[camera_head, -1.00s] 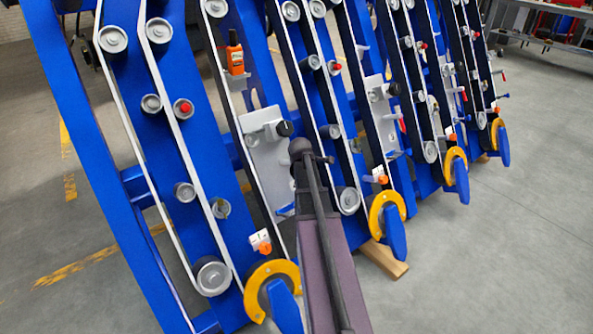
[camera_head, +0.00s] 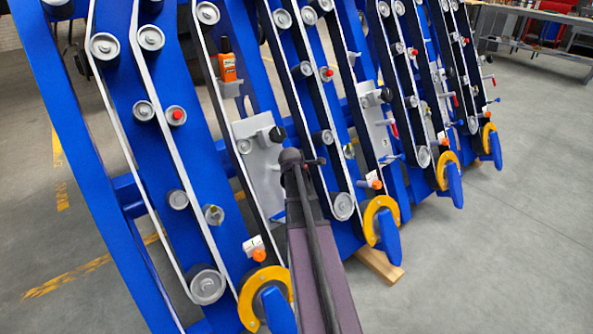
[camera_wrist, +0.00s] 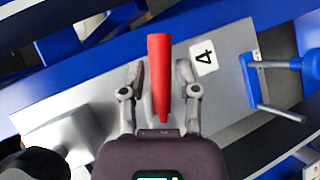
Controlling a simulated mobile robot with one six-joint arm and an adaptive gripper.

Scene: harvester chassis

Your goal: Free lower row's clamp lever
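In the wrist view, a red clamp lever (camera_wrist: 160,72) points away from my gripper over a grey plate (camera_wrist: 225,85) with a label "4" (camera_wrist: 204,57). My gripper (camera_wrist: 159,70) is open, with one finger on each side of the lever. A gap shows between each finger and the lever, and the lever's lower end lies close to the palm. In the head view, a grey plate (camera_head: 258,165) with a black knob (camera_head: 277,133) stands beside my arm.
In the wrist view, a blue handle (camera_wrist: 250,80) is right of the lever and a black knob (camera_wrist: 38,164) on a grey block is lower left. Open floor (camera_head: 500,270) is at right.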

